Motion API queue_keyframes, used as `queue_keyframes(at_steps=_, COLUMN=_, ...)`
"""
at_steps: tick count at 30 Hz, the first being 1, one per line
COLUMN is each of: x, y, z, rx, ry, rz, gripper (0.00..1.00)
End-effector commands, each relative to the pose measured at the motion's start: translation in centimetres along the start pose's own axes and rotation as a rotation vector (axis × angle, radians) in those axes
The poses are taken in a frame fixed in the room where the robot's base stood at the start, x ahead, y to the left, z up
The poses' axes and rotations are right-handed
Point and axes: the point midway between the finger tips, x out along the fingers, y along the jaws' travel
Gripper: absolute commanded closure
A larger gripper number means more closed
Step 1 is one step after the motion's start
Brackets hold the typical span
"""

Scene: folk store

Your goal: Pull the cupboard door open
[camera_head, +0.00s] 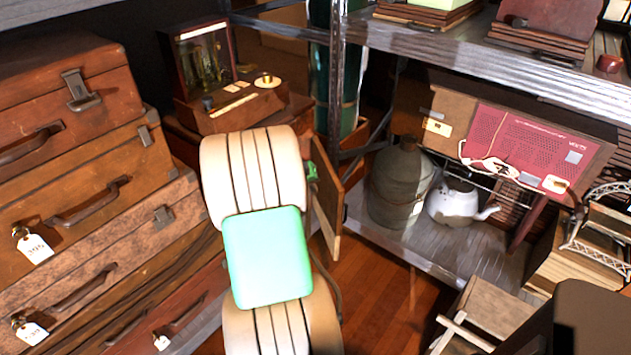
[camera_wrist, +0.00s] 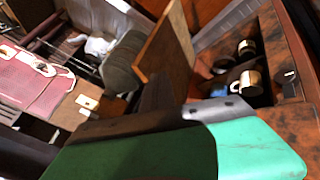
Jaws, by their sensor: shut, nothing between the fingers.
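The cupboard door (camera_head: 328,200) is a thin wooden panel standing open at an angle, partly hidden behind my arm in the head view. In the wrist view the door (camera_wrist: 163,45) stands edge-on at the upper middle. To its right, the open cupboard (camera_wrist: 290,135) shows a dark inside with metal-toned mugs (camera_wrist: 248,82). My gripper (camera_wrist: 165,97) is shut and empty, with its dark fingers close to the door's lower end. I cannot tell whether they touch it. In the head view my arm hides most of the gripper. The door's handle is not visible.
Stacked brown suitcases (camera_head: 90,200) stand close on the left. A metal shelf (camera_head: 400,235) on the right bears a grey jug (camera_head: 400,185), a white kettle (camera_head: 455,203) and a red-fronted radio (camera_head: 520,145). Wooden floor (camera_head: 378,295) shows between the door and the shelf.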

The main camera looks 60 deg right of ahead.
Motion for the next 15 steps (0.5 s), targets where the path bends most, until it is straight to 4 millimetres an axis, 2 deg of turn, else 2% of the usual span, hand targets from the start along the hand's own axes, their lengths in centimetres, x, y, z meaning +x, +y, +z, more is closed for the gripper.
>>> queue_keyframes(at_steps=1, x=1.3, y=0.0, z=0.2, rx=0.001, ry=-0.003, rz=0.001, gripper=1.00)
queue_keyframes(at_steps=10, x=7.8, y=-0.1, z=0.1, rx=0.001, ry=-0.003, rz=-0.001, gripper=1.00)
queue_keyframes(at_steps=15, x=8.9, y=2.6, z=0.0, rx=0.004, ry=0.000, rz=-0.001, gripper=1.00)
